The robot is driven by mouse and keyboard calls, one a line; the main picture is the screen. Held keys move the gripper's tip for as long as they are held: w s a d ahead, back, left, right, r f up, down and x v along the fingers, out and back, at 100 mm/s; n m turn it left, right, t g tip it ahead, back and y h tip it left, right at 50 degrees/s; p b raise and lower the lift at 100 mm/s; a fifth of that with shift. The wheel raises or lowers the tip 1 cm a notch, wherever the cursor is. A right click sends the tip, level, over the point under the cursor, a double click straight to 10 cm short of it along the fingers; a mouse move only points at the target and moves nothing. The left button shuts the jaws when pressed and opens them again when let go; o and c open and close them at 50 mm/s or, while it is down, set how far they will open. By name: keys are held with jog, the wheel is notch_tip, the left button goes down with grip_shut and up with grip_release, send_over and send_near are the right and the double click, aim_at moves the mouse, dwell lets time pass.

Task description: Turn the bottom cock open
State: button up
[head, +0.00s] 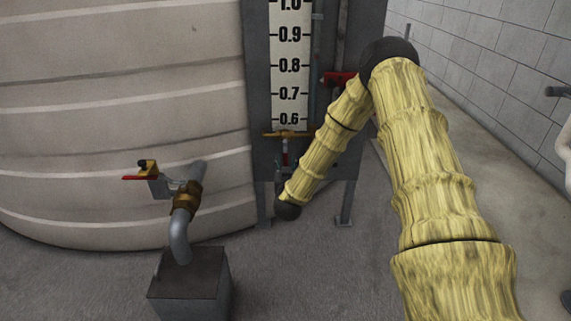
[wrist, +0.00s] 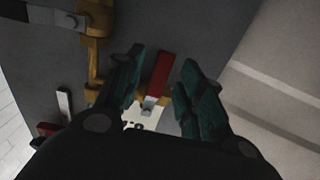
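The bottom cock is a brass fitting (head: 288,133) under the white level scale, with a narrow red lever (head: 285,157) hanging down from it in the head view. In the wrist view the red lever (wrist: 158,76) extends up from a silver bolt, between the two dark green fingers of my gripper (wrist: 160,75). The fingers are apart with a gap on each side of the lever; I cannot tell whether either touches it. In the head view my gripper is not clearly visible near the lower end of my yellow-sleeved arm.
A large ribbed tank (head: 110,110) stands at left, with a red-handled valve and bent pipe (head: 180,235) in front. Another red handle (head: 338,78) sits higher on the grey panel. A brass pipe (wrist: 96,45) runs beside the left finger. Floor shows at right by the block wall.

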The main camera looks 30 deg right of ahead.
jog(key=shift+x, duration=1.1)
jog(key=shift+c, duration=0.2)
jog(key=shift+a, duration=0.1)
grip_shut()
